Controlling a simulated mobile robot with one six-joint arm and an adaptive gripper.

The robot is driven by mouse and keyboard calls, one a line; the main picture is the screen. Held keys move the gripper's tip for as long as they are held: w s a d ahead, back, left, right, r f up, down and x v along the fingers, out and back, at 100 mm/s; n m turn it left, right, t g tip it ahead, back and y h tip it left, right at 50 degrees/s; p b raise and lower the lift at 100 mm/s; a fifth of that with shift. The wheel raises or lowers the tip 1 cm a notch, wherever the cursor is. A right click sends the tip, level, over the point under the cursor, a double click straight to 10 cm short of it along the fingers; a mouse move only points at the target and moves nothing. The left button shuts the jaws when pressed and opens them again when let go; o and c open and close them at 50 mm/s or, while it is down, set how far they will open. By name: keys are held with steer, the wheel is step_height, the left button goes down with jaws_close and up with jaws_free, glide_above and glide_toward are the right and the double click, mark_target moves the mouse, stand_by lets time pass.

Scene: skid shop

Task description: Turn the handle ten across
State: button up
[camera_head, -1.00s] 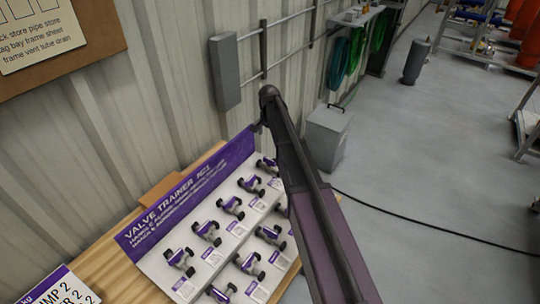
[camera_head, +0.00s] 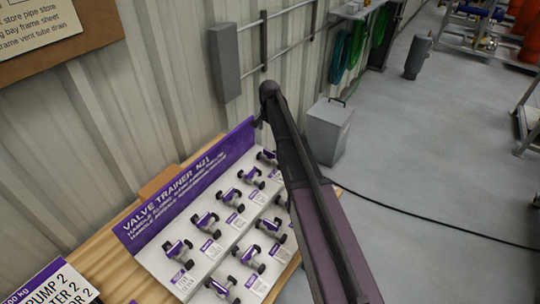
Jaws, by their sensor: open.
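A sloped white valve trainer board (camera_head: 150,262) with a purple banner reading "VALVE TRAINER" (camera_head: 185,188) stands on a wooden bench by the wall. It carries rows of small valves with purple handles and dark round ends, such as one at the near left (camera_head: 178,251), one in the middle (camera_head: 230,197) and one near the front (camera_head: 222,287). White labels sit beside them, too small to read, so I cannot tell which handle is ten. My dark arm crosses the board's right part and hides some valves. My gripper is not visible, hidden behind the arm.
A corrugated wall (camera_head: 165,70) rises behind the bench (camera_head: 95,268), with a grey box (camera_head: 224,68) and pipes on it. A grey bin (camera_head: 326,132) stands right of the board.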

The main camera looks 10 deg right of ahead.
mark_target(270, 152)
steer(key=shift+f+b, duration=5.45)
steer(key=shift+f, duration=0.3)
steer(key=c, duration=0.8)
